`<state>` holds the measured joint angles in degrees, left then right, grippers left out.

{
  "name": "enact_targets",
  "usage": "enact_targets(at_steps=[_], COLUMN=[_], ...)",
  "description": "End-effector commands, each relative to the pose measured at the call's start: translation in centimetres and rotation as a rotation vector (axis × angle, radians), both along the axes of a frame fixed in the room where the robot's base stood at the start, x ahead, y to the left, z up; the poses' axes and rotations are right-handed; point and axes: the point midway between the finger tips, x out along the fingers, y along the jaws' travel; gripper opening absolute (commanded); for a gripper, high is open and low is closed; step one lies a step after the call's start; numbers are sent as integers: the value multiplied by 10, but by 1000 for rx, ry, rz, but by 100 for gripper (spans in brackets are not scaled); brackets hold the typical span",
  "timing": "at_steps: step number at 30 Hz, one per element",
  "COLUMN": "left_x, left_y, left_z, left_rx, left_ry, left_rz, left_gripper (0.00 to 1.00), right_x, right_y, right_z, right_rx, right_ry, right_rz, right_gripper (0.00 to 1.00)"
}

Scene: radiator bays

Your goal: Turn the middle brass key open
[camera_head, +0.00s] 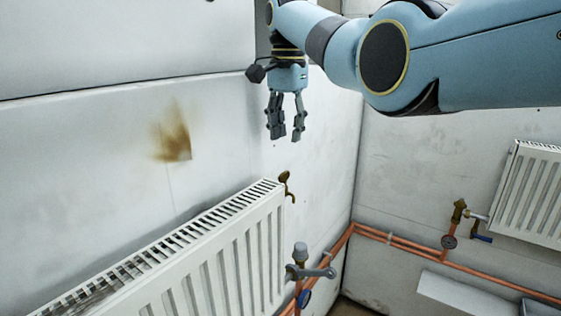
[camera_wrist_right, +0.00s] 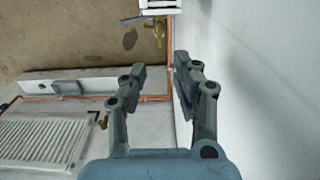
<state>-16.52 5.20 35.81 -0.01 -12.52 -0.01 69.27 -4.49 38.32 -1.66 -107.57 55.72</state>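A small brass key (camera_head: 286,182) sits at the upper right end of the near white radiator (camera_head: 255,215) in the head view. It has a rounded head and a thin stem. My right gripper (camera_head: 287,137) hangs above it, fingers pointing down, apart from it. Its two fingers are parted with nothing between them; the wrist view shows the same gap (camera_wrist_right: 162,70). The wrist view also shows a brass fitting at the top (camera_wrist_right: 160,32) and another by a radiator at the left (camera_wrist_right: 103,120); I cannot tell whether either is this key. My left gripper is not in view.
A grey valve with a lever (camera_head: 302,268) stands below the key on copper pipe (camera_head: 340,243). A second radiator (camera_head: 530,195) with a brass valve (camera_head: 458,210) is on the right wall. A brown stain (camera_head: 174,140) marks the left wall. Air around my right gripper is free.

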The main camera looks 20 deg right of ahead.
Motion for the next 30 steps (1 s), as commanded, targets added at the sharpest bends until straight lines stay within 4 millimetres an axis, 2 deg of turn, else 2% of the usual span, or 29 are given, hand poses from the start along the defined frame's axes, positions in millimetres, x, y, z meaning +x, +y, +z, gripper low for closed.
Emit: enact_targets(at_steps=[1, 3, 6, 12, 18, 25, 30], left_x=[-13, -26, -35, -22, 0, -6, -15], left_y=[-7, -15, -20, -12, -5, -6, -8], left_z=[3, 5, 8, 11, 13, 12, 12], left_rx=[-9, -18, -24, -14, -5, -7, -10], left_ry=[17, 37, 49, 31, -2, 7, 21], left_rz=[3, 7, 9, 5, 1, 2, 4], left_gripper=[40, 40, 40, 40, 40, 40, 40], right_x=[-1, -1, -1, -1, 0, 0, 0], right_y=[-1, -1, -1, -1, -1, -1, -1], right_z=[-9, -24, -44, -75, -86, -86, -86], right_rx=[0, -1, -1, 0, -1, 0, 0], right_ry=[5, 6, 4, 2, 1, 0, 0], right_rz=[-1, -1, 0, -1, -1, -1, -1], right_gripper=[30, 30, 30, 30, 30, 28, 6])
